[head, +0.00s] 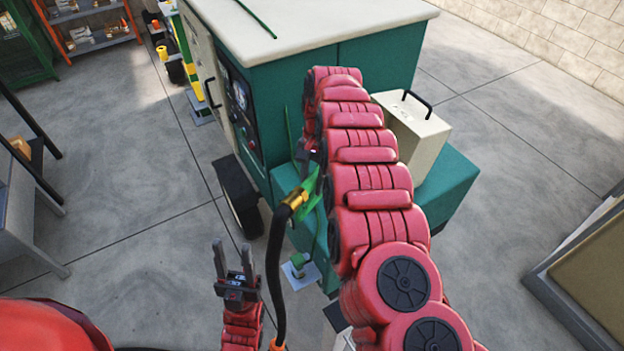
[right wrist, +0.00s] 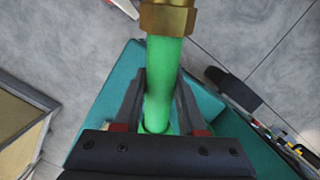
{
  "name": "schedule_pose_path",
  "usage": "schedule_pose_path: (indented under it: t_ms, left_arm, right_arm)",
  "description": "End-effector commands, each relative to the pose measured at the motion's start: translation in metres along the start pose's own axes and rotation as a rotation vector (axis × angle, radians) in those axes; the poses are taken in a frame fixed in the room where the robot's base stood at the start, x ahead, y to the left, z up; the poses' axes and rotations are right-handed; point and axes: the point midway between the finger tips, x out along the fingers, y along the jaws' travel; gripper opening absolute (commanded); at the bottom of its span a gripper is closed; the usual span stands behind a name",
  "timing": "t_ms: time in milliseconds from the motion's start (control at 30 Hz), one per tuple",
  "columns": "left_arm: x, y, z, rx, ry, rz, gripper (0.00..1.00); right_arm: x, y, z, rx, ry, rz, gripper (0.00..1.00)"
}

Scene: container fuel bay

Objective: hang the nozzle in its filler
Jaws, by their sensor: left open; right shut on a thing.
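The nozzle is green with a brass collar; in the head view its green body (head: 312,187) shows beside the green generator cabinet, left of my right arm. In the right wrist view the green tube (right wrist: 162,85) runs between the two dark fingers of my right gripper (right wrist: 158,105), which is shut on it. A black hose (head: 272,270) curves down from the brass collar. In the head view my right gripper is mostly hidden by my red arm. I cannot make out the filler clearly. My left gripper (head: 233,258) is open and empty, low, left of the hose.
The green generator cabinet (head: 330,62) with a cream top stands in the middle. A cream box with a black handle (head: 415,130) sits on its right ledge. A grey bench (head: 22,215) stands at left, a framed panel (head: 590,270) at right.

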Motion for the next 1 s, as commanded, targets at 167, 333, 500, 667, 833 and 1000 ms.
schedule_pose_path:
  t_ms: [167, 333, 500, 667, 833, 1000]
  left_arm:
    - [-0.006, 0.0, 0.001, 0.0, 0.0, 0.0, 0.45]
    - [-0.01, 0.001, 0.002, 0.0, 0.0, 0.0, 0.45]
    - [-0.014, 0.001, 0.002, 0.0, 0.0, 0.0, 0.45]
    - [-0.015, 0.001, 0.003, 0.0, 0.0, 0.0, 0.45]
    - [-0.015, 0.001, 0.003, 0.0, 0.0, 0.0, 0.45]
    - [-0.015, 0.001, 0.003, 0.0, 0.0, 0.0, 0.45]
  right_arm:
    - [0.01, 0.0, -0.002, 0.0, 0.001, 0.0, 0.0]
    - [0.019, 0.001, -0.004, 0.0, 0.001, 0.0, 0.0]
    - [0.028, 0.001, -0.005, 0.001, 0.001, 0.0, 0.0]
    - [0.03, 0.001, -0.006, 0.001, 0.001, 0.0, 0.0]
    - [0.03, 0.001, -0.006, 0.001, 0.001, -0.001, 0.41]
    - [0.03, 0.001, -0.005, 0.0, 0.001, 0.0, 0.72]
